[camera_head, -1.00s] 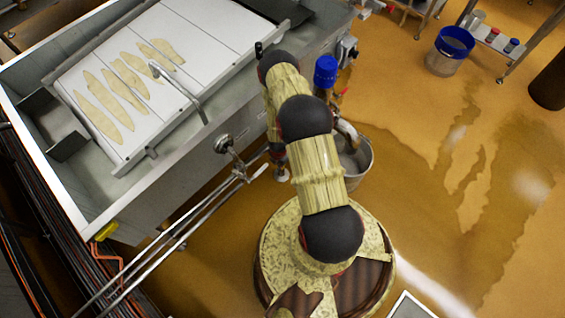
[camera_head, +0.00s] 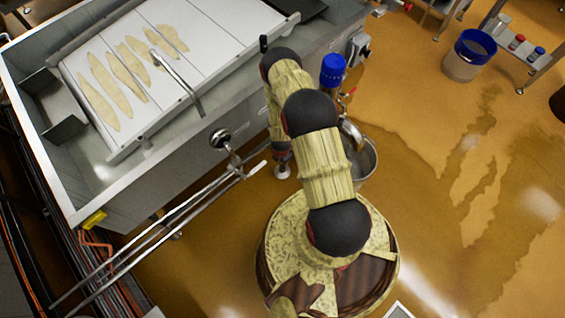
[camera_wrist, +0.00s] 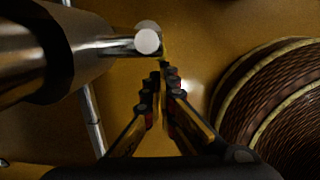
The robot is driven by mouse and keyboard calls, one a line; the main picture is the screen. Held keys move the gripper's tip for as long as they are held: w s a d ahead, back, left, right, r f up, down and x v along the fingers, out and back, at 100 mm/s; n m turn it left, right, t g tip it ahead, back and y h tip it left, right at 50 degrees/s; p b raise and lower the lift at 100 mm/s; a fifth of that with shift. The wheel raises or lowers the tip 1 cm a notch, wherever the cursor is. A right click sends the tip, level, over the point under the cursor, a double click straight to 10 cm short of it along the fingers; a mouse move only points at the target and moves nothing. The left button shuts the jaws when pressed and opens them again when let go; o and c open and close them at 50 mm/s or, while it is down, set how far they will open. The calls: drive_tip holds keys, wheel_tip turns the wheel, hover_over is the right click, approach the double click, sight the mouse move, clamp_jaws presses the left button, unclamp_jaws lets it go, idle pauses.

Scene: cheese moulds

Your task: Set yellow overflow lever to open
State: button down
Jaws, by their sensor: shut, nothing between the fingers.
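I cannot make out the yellow overflow lever for certain. In the wrist view, a small yellow bit (camera_wrist: 165,56) shows just beyond my fingertips, beside the pale round end (camera_wrist: 147,41) of a metal fitting. My gripper (camera_wrist: 164,72) is shut and empty, low near that fitting; I cannot tell whether it touches. A thick metal pipe (camera_wrist: 60,50) fills the upper left of the wrist view. In the head view my arm hides most of this spot. A yellow piece (camera_head: 93,220) sits at the vat's lower left corner.
The steel vat (camera_head: 160,182) stands at the left, with rails (camera_head: 150,248) along its near side. A blue-topped valve (camera_head: 333,70) with a red handle (camera_head: 350,93) and a bucket (camera_head: 366,158) stand right of my arm. The wet floor (camera_head: 450,230) at the right is open.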

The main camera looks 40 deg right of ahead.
drive_tip(key=shift+d+f, duration=0.2)
drive_tip(key=shift+d, duration=0.1)
drive_tip(key=shift+r, duration=0.1)
idle(0.5)
wheel_tip(320, 180, up, 11)
drive_tip(key=a, duration=0.1)
drive_tip(key=shift+a+m+y+p, duration=0.65)
drive_tip(key=shift+a+p, duration=0.7)
drive_tip(key=shift+a, duration=1.3)
drive_tip(key=w+d+f+m+g+h+b, duration=0.1)
drive_tip(key=d+f+b, duration=0.2)
drive_tip(key=d+f, duration=0.3)
drive_tip(key=shift+w+f, duration=0.25)
drive_tip(key=shift+f, duration=1.45)
